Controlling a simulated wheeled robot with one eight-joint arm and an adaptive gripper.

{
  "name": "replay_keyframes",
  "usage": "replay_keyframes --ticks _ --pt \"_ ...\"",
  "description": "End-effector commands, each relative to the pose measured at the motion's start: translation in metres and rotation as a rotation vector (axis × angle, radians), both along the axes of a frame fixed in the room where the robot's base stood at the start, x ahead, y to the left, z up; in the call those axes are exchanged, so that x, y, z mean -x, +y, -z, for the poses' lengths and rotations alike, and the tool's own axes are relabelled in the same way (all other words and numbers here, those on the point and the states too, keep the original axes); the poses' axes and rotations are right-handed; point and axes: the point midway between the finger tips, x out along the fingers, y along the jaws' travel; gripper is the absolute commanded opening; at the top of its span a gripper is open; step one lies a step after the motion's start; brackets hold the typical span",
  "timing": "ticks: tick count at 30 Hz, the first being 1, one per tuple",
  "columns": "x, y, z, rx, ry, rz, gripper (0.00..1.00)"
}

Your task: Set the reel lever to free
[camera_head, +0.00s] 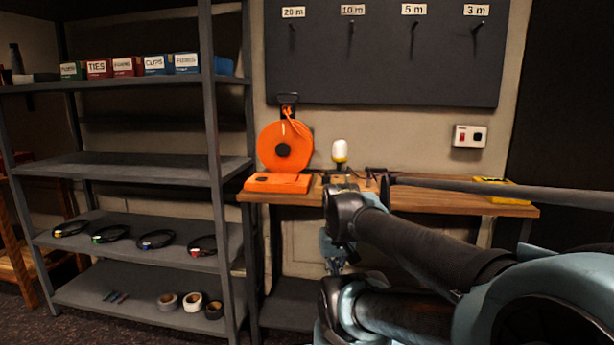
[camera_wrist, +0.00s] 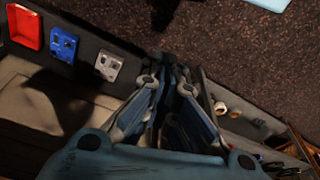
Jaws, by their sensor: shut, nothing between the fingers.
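An orange cable reel (camera_head: 285,146) with a black hub stands upright on an orange base (camera_head: 278,183) at the left end of the wooden desk. A black bracket or handle shows above the reel; I cannot tell whether it is the reel lever, and its setting is not readable. My gripper (camera_head: 334,248) hangs in front of the desk's front edge, below and right of the reel and apart from it, partly covered by my own arm. In the wrist view, the fingers of my gripper (camera_wrist: 168,78) are together with nothing held. The reel is not recognisable in that view.
A grey shelf rack (camera_head: 150,166) stands close on the left, with coiled cables and tape rolls. The wrist view shows red (camera_wrist: 25,25), blue (camera_wrist: 64,45) and grey (camera_wrist: 109,65) pieces beside dark floor.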

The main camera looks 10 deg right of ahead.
Motion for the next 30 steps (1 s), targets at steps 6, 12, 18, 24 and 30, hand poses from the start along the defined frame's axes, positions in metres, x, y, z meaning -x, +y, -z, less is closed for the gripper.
replay_keyframes --ticks 6,12,18,24,30 --pt "-0.039 0.003 -0.051 -0.049 0.017 0.185 0.0" --pt "-0.089 0.004 -0.107 -0.109 0.043 0.436 0.0" --pt "-0.145 0.004 -0.155 -0.165 0.073 0.685 0.0" --pt "-0.205 0.002 -0.195 -0.214 0.104 0.935 0.0" --pt "-0.267 -0.001 -0.226 -0.255 0.138 1.185 0.0"
